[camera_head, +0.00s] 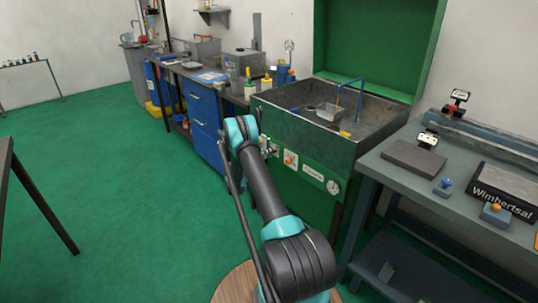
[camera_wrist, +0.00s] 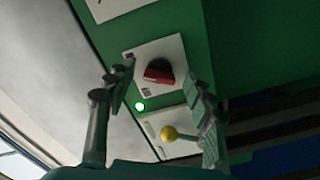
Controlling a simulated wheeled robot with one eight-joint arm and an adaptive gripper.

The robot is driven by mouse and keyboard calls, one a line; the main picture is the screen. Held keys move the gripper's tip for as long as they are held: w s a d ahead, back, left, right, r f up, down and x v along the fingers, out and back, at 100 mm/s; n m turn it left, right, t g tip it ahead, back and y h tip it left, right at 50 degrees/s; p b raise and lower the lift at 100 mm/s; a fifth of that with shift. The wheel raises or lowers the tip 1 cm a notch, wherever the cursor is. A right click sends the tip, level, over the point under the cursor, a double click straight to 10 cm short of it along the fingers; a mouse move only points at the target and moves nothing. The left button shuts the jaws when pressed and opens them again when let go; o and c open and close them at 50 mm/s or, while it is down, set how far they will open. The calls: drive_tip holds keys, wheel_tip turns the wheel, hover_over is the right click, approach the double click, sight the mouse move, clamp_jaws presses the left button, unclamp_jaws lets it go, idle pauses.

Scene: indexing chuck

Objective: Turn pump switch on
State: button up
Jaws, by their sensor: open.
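A green parts washer with a grey basin (camera_head: 300,100) stands right of centre in the head view. Its front panel carries white plates, one with an orange-red knob (camera_head: 291,159). In the wrist view a red rotary knob (camera_wrist: 158,71) sits on a white plate, between my gripper's fingertips (camera_wrist: 159,76) in the picture. Contact with the knob cannot be told. The fingers are apart, with nothing held. The plate lettering is unreadable.
A grey workbench (camera_head: 450,190) with a labelled block (camera_head: 502,192) stands right of the washer. Blue drawers (camera_head: 206,125) under a cluttered bench are to the left. A dark table leg shows at far left. The green floor (camera_head: 130,210) between is clear.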

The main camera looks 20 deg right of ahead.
drive_tip(key=v, duration=1.2)
drive_tip(key=s+r+n+g+y, duration=0.15)
drive_tip(key=s+r+y, duration=0.65)
drive_tip(key=s+r, duration=0.85)
drive_tip(key=s+a+y, duration=0.3)
drive_tip(key=s+a, duration=0.1)
drive_tip(key=s, duration=0.6)
drive_tip(key=s+a+y, duration=0.3)
drive_tip(key=s+a, duration=0.2)
drive_tip(key=s, duration=0.5)
drive_tip(key=s+a+y, duration=0.3)
drive_tip(key=s+a, duration=0.1)
drive_tip(key=s, duration=0.7)
drive_tip(key=shift+a+f+n, duration=0.15)
drive_tip(key=shift+a+n, duration=0.1)
drive_tip(key=shift+n, duration=0.1)
